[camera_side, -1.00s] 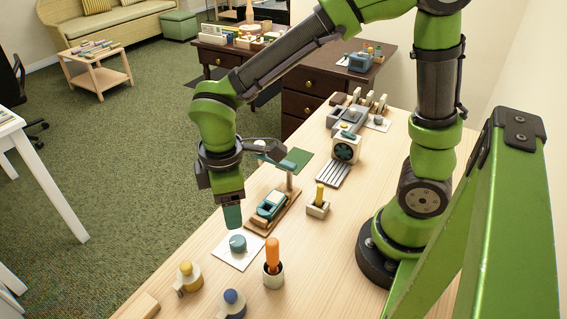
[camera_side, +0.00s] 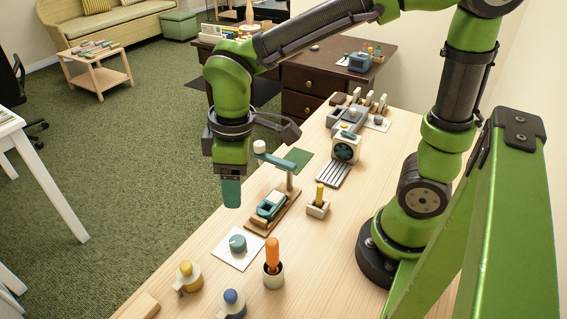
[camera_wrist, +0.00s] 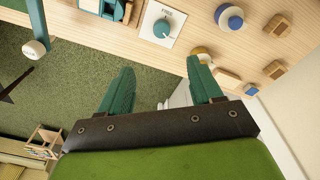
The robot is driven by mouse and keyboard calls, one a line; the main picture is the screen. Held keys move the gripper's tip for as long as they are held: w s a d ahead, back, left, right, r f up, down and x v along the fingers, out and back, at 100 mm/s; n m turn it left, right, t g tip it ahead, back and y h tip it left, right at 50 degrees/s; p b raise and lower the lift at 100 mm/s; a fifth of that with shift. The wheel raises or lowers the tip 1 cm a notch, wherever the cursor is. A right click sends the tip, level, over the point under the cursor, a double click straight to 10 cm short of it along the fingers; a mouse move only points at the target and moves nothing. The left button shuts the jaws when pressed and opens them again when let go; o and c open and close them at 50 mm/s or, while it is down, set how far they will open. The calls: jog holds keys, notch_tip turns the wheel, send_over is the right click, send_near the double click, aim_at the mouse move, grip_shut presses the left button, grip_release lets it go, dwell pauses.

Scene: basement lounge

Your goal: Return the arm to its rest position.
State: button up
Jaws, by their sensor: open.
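My green arm ends in my gripper (camera_side: 231,193), which hangs in the air above the front edge of the wooden bench, fingers pointing down. In the wrist view its two teal fingers (camera_wrist: 158,92) stand wide apart with nothing between them. Below it a blue-grey knob (camera_side: 238,243) sits on a white card on the bench. The knob also shows in the wrist view (camera_wrist: 163,28), beyond the fingertips. My gripper touches nothing that I can see.
To the right stand a wooden-based teal device (camera_side: 271,206), a post with a teal arm (camera_side: 285,160), a yellow-handled tool in a block (camera_side: 318,203) and an orange-handled tool in a cup (camera_side: 273,258). Yellow (camera_side: 188,275) and blue (camera_side: 231,303) knobbed items sit at the front.

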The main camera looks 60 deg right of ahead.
jog(key=s+d+r+m+t+y, duration=0.1)
jog(key=s+d+r+m+t, duration=0.1)
jog(key=d+m, duration=0.3)
jog(key=s+d+r+m+t, duration=0.3)
jog(key=d+r+m+t, duration=0.1)
jog(key=d+m, duration=0.1)
jog(key=shift+d+r+y, duration=0.35)
jog(key=shift+d+y, duration=0.05)
jog(key=shift+d, duration=0.25)
